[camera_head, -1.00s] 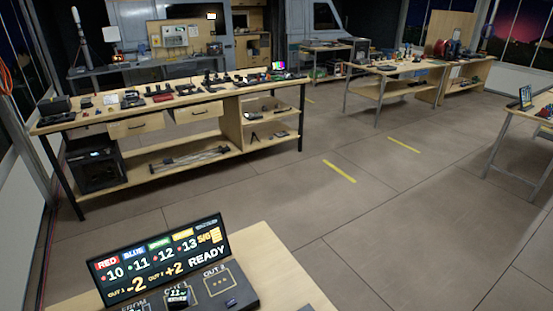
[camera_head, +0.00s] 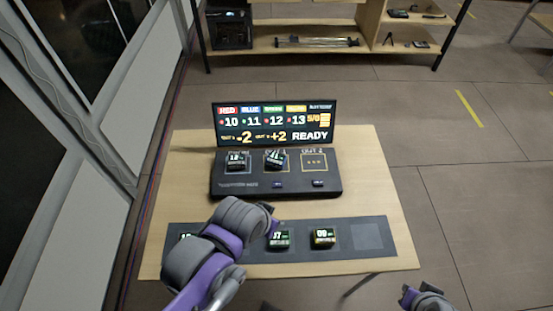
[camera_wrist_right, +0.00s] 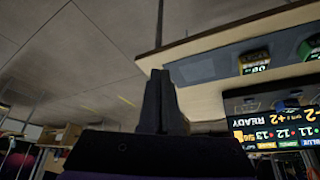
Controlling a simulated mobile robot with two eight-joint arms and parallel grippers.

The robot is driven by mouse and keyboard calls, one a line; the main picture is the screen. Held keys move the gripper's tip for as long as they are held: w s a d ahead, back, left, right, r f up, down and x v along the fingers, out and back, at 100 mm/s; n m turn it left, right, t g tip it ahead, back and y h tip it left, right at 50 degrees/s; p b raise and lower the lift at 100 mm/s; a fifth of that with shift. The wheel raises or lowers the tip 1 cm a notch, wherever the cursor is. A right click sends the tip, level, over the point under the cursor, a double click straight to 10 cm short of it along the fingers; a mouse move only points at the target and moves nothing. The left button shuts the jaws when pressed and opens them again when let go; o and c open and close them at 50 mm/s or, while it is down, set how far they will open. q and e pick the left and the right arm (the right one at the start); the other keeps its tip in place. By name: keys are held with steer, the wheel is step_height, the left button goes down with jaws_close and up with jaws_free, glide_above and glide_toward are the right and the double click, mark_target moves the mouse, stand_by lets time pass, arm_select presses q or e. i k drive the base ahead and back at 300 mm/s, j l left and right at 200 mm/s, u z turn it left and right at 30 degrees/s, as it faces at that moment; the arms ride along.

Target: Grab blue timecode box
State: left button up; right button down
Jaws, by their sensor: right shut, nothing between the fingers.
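Several small timecode boxes with lit displays stand at the desk. On the grey mat (camera_head: 370,237) are a box reading 07 (camera_head: 279,239), a yellow-edged box reading 09 (camera_head: 323,237) and a partly covered box (camera_head: 185,237) at the left. Two more boxes (camera_head: 236,160) (camera_head: 274,160) sit on the black console. No box shows clearly as blue; my left arm hides part of the mat. My left gripper (camera_head: 268,214) is over the mat, just up-left of the 07 box; its jaws are unclear. My right gripper (camera_head: 422,294) is shut and empty, right of the desk; its closed fingers (camera_wrist_right: 160,85) show in the wrist view.
The black console (camera_head: 330,185) stands behind the mat, with a screen (camera_head: 275,125) at its back listing red, blue and other colours with numbers. The mat's right end is bare. A shelf bench (camera_head: 310,48) stands beyond, with open floor to the right.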

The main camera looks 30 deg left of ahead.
mark_target(274, 160)
steer(key=u, duration=0.4)
steer(key=i+u, duration=0.15)
steer(key=u, duration=0.65)
steer(key=i+u, duration=0.15)
steer(key=u, duration=0.2)
